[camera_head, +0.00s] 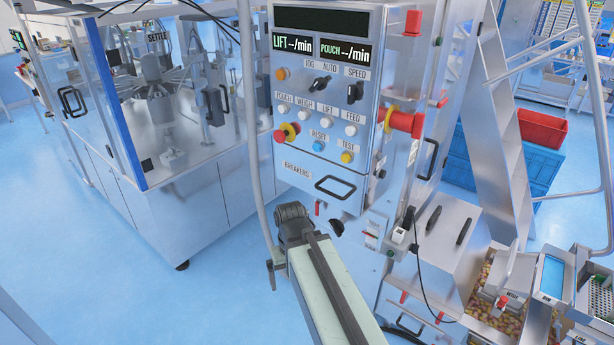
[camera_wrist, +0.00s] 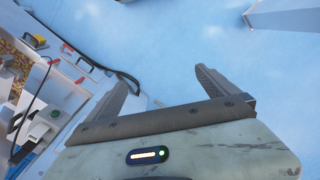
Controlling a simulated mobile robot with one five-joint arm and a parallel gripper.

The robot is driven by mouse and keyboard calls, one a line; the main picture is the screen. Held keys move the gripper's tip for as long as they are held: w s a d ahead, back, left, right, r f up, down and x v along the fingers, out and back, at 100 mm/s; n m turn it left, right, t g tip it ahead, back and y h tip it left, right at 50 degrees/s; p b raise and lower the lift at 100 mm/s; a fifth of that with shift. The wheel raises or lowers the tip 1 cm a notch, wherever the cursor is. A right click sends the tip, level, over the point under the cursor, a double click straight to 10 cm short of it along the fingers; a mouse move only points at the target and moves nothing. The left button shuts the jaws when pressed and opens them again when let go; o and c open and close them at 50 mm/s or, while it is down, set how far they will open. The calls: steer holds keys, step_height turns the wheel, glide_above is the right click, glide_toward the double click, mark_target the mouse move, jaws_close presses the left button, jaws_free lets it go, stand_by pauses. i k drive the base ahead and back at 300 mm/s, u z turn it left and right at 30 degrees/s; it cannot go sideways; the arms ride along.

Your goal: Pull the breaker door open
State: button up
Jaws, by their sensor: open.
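The breaker door (camera_head: 312,187) is the metal panel marked BREAKERS, low on the control cabinet in the head view. It looks shut, flush with the cabinet front. Its black bar handle (camera_head: 335,187) is at its right side. My arm reaches up from the bottom of the head view and ends just below and left of the door. The fingers are not clear there. In the wrist view my gripper (camera_wrist: 164,82) is open and empty, with blue floor between its fingers. Neither the door nor its handle shows in the wrist view.
Above the door are push buttons, switches and a red emergency stop (camera_head: 281,135). A glass-walled machine (camera_head: 165,120) stands at the left. A steel hopper unit (camera_head: 447,245) with snacks is at the right; a black cable (camera_wrist: 82,55) shows in the wrist view. The left floor is clear.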

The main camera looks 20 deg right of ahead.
mark_target(339, 186)
steer(key=u, duration=3)
steer(key=i, duration=0.4)
steer(key=z, duration=1.4)
